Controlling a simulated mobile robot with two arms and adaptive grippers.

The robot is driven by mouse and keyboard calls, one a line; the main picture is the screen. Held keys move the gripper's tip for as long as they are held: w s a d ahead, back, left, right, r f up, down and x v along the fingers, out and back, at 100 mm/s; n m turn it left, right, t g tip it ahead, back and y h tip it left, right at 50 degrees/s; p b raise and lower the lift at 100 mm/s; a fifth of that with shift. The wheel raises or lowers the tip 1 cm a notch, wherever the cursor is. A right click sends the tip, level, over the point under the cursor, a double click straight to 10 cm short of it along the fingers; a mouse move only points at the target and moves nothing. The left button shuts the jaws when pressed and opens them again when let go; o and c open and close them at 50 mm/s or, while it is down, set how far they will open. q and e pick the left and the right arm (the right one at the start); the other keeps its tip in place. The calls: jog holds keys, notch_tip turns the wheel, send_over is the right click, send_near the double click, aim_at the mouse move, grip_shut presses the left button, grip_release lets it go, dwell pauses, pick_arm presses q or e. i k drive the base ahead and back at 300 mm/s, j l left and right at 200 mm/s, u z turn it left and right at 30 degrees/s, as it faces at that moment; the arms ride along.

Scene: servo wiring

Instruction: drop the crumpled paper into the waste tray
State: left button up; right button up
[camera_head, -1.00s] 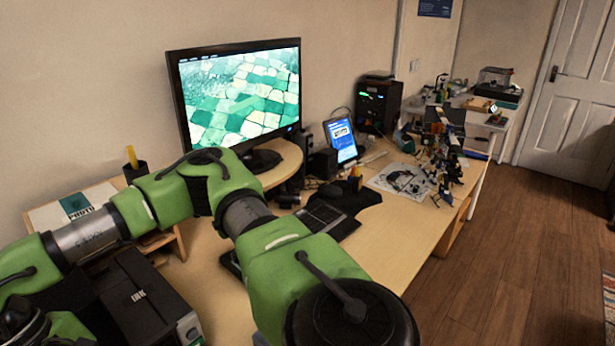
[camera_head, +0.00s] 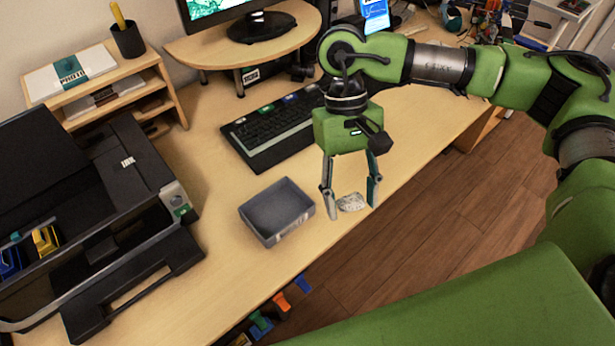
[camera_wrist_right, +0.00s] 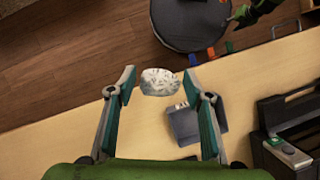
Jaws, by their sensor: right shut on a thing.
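The crumpled paper (camera_head: 351,202) is a small whitish ball. My right gripper (camera_head: 349,197) is shut on it, with one finger on each side, near the front edge of the desk. The right wrist view also shows the paper (camera_wrist_right: 160,82) between the fingertips. The waste tray (camera_head: 266,234) is a grey, open rectangular box on the desk, left of the gripper in the head view. It looks empty. In the right wrist view the tray (camera_wrist_right: 183,124) lies beyond the right finger, partly hidden by it. My left gripper does not show in the head view.
A black keyboard (camera_head: 270,133) lies behind the tray. A black printer (camera_head: 90,190) stands to the left, and a monitor stand (camera_head: 245,45) at the back. Coloured clips (camera_head: 280,301) stick out below the desk's front edge. The desk between tray and gripper is clear.

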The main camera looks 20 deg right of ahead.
aim_at(286, 213)
jog(key=z, duration=0.2)
jog(key=i+l+u, duration=0.3)
jog(key=l+u, duration=0.35)
jog(key=i+l+u, duration=0.1)
jog(key=l+u, duration=0.2)
jog(key=l, duration=0.25)
